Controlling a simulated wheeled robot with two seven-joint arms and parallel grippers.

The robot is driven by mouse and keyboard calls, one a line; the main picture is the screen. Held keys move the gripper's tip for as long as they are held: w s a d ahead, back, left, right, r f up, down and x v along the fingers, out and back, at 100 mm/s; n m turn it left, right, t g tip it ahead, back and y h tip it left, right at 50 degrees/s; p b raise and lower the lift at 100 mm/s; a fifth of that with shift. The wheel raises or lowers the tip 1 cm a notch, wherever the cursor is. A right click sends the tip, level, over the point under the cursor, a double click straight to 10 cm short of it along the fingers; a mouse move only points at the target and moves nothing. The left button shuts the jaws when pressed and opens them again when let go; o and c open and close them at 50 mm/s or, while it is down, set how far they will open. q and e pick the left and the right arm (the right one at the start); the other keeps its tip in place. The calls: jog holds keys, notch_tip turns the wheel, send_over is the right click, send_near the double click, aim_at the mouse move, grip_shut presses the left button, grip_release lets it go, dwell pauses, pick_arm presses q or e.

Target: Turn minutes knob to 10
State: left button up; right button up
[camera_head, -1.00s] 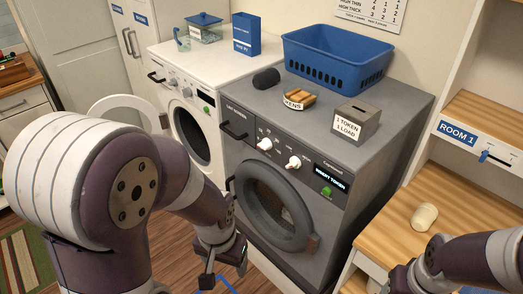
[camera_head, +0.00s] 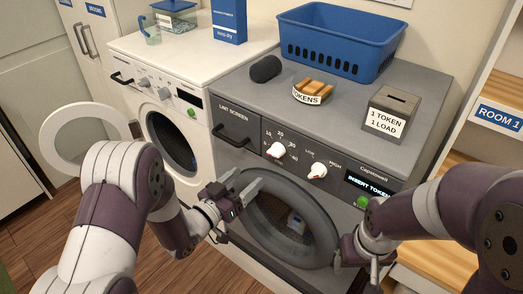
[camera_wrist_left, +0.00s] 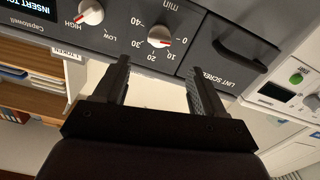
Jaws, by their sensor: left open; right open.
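The minutes knob (camera_head: 276,150) is a white dial on the grey dryer's control panel, with marks from 0 to 40 around it. My right gripper (camera_head: 366,272) is open and empty, low in front of the dryer door's right side.
A second white knob (camera_head: 317,171), marked LOW and HIGH, is right of the minutes knob. A lint screen handle (camera_head: 232,136) juts out at left. The round dryer door (camera_head: 290,230) lies below. A token box (camera_head: 392,113) and blue basket (camera_head: 340,42) stand on top.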

aim_at(273, 153)
pick_arm(q)
jog(key=p+x, duration=0.1)
jog(key=x, duration=0.7)
jog(key=shift+w, duration=0.15)
jog(key=p+x, duration=0.1)
jog(key=x, duration=0.2)
jog(key=shift+d, duration=0.1)
jog(key=shift+w+d, duration=0.25)
jog(key=shift+d, duration=0.2)
jog(key=shift+w+a, duration=0.15)
jog(key=c, duration=1.1)
pick_arm(e)
notch_tip(273, 153, up, 2)
jog(key=shift+d+r, duration=0.1)
